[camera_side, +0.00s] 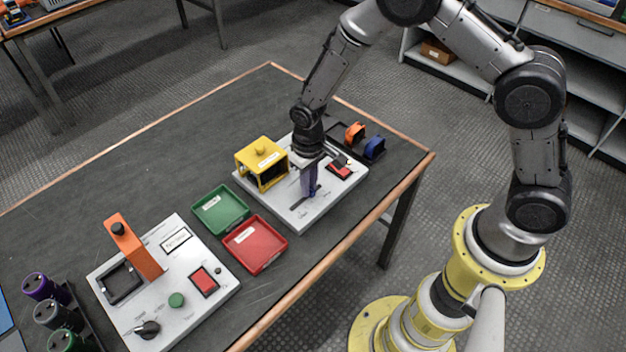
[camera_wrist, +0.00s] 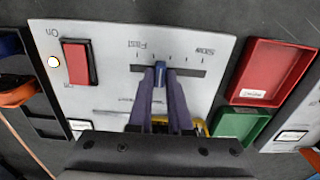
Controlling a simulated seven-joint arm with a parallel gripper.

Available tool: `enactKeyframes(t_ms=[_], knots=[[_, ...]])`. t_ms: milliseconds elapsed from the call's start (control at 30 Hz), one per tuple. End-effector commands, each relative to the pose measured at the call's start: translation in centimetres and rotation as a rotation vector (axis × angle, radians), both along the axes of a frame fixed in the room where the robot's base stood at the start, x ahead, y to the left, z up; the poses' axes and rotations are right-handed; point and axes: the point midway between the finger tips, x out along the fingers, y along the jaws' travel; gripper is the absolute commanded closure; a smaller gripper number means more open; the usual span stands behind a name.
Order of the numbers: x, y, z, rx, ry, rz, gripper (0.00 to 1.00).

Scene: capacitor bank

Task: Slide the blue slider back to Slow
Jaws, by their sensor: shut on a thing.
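The blue slider (camera_wrist: 159,74) stands in a dark slot (camera_wrist: 190,71) on a light grey panel (camera_wrist: 112,48). In the wrist view the slot's left end is marked Fast and its right end Slow, with tick marks between. The slider is left of the slot's middle, nearer Fast. My gripper (camera_wrist: 160,76) is shut on the slider, one purple finger on each side. In the side view my gripper (camera_side: 309,192) reaches down to the slot (camera_side: 299,203), and its fingers hide the slider.
The panel also carries a red switch (camera_side: 340,170) and a yellow frame (camera_side: 262,162). Green (camera_side: 220,211) and red (camera_side: 255,244) trays lie beside it. A rack with orange (camera_side: 355,133) and blue (camera_side: 374,147) parts stands behind. Another panel (camera_side: 165,290) is at front left.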

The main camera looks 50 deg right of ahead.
Motion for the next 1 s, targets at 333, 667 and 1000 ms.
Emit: enactKeyframes(t_ms=[333,667,1000], knots=[[-0.1,1.6,-0.1,-0.001,0.004,0.002,1.0],[-0.1,3.1,-0.1,-0.001,0.003,0.002,1.0],[-0.1,4.6,-0.1,-0.001,0.005,0.002,1.0]])
